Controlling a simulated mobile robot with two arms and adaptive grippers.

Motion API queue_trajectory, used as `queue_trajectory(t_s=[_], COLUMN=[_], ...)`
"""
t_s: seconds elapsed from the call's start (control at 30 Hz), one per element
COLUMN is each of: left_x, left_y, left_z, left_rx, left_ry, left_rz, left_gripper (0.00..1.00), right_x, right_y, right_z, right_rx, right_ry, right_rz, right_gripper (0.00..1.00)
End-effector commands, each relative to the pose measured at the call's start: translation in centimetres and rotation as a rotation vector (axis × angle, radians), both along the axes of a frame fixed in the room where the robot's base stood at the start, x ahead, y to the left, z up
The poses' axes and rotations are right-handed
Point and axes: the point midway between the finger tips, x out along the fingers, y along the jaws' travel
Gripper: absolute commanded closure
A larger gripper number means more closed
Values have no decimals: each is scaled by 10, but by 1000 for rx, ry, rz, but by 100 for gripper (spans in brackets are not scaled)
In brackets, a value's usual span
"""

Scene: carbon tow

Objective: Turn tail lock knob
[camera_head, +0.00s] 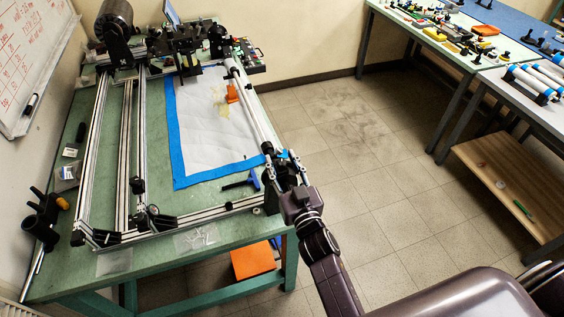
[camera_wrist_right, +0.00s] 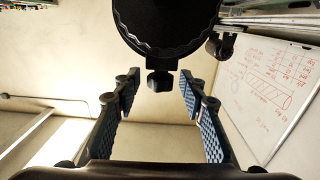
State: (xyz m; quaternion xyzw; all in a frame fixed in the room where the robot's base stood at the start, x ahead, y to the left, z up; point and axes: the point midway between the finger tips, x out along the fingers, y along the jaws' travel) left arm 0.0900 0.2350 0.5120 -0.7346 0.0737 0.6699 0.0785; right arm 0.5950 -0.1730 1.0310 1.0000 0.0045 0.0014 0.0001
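The tail lock knob (camera_wrist_right: 160,81) is a small black knob below a large round black tail part (camera_wrist_right: 172,22) in the right wrist view. My right gripper (camera_wrist_right: 158,92) is open, with one blue padded finger on each side and the knob between and just beyond the tips. I see a gap on both sides, so neither finger seems to touch it. In the head view my right gripper (camera_head: 287,166) is at the near right corner of the winding machine (camera_head: 172,222), by the end of its long rail. The knob cannot be made out there. My left gripper is not in view.
The machine stands on a green table (camera_head: 62,262) with a blue-edged white sheet (camera_head: 212,125). An orange block (camera_head: 252,260) is below the table. The tiled floor (camera_head: 375,175) to the right is open. Workbenches (camera_head: 450,55) stand at the far right, a whiteboard (camera_head: 30,60) at the left.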

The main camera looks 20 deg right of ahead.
Motion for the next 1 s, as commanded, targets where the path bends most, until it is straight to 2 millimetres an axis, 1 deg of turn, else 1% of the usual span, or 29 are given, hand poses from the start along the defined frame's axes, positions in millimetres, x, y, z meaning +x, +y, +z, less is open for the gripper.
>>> queue_trajectory(t_s=[0.17,0.27,0.37,0.63,0.73,0.87,1.0], left_x=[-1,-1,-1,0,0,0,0], left_y=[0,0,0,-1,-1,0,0], left_z=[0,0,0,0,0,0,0], left_rx=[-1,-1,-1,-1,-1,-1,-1], left_ry=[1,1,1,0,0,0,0], left_rz=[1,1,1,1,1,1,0], left_gripper=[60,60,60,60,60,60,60], right_x=[0,0,0,0,0,0,0], right_y=[0,0,0,0,0,0,0], right_z=[-1,5,17,67,81,95,99], right_rx=[0,-2,-2,-2,-1,-1,1], right_ry=[2,-1,-3,-5,-3,-2,1], right_rz=[0,1,1,2,2,0,1], right_gripper=[62,62,62,62,62,62,62])
